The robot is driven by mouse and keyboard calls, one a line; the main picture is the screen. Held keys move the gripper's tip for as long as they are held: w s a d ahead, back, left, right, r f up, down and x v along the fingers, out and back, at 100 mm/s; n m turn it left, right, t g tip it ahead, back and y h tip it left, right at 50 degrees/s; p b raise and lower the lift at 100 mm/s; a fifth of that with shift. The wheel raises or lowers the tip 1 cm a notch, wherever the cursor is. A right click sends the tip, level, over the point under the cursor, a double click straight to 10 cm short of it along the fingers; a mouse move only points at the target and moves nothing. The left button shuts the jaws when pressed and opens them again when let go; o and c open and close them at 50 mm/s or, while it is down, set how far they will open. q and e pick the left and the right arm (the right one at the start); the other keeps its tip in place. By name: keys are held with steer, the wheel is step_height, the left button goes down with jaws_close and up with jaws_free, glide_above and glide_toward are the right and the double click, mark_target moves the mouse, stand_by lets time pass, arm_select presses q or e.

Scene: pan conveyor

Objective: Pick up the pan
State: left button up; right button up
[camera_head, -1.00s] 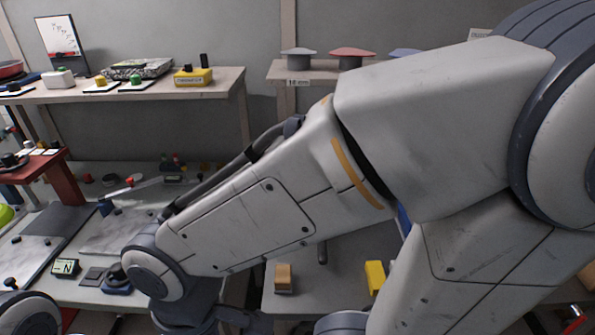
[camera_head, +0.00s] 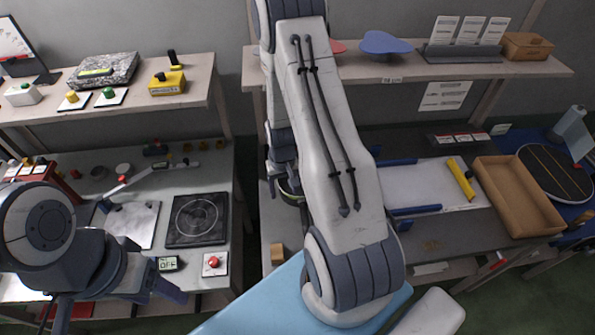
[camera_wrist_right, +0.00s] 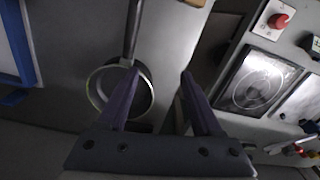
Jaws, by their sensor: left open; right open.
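The pan (camera_wrist_right: 97,100) is round with a light rim and a dark handle (camera_wrist_right: 132,35) pointing up in the right wrist view. It lies on a grey surface. My right gripper (camera_wrist_right: 161,75) is open and empty. Its left finger overlaps the pan's right side in the picture; I cannot tell the height between them or any contact. In the head view my right arm hides most of that gripper. My left gripper (camera_head: 120,290) is open at the lower left, away from the pan.
A black hob plate (camera_head: 196,220) and a red button (camera_head: 213,262) are on the left table. Blue rails (camera_head: 415,210), a yellow block (camera_head: 460,180) and a brown tray (camera_head: 518,198) are to the right of my right arm. A small tan block (camera_head: 278,253) is near the table's front edge.

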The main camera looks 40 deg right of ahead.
arm_select(q)
step_height(320, 180, up, 4)
steer(key=p, duration=0.2)
arm_select(e)
steer(key=s+d+f+b, duration=0.1)
steer(key=d+f, duration=0.1)
steer(key=s+d+f+m+b, duration=0.1)
steer(key=d+f, duration=0.1)
steer(key=s+d+f+m, duration=0.1)
steer(key=d+f, duration=0.1)
steer(key=shift+s+f+b, duration=0.3)
steer(key=shift+f+b, duration=0.05)
steer(key=shift+b, duration=0.05)
steer(key=f+b, duration=0.4)
steer(key=a+f+b, duration=0.1)
steer(key=f+b, duration=0.1)
steer(key=b, duration=0.1)
steer(key=shift+w+f, duration=0.1)
steer(key=shift+f, duration=0.15)
arm_select(q)
step_height(320, 180, down, 10)
steer(key=shift+r, duration=0.2)
arm_select(e)
steer(key=shift+r, duration=0.1)
jaws_close()
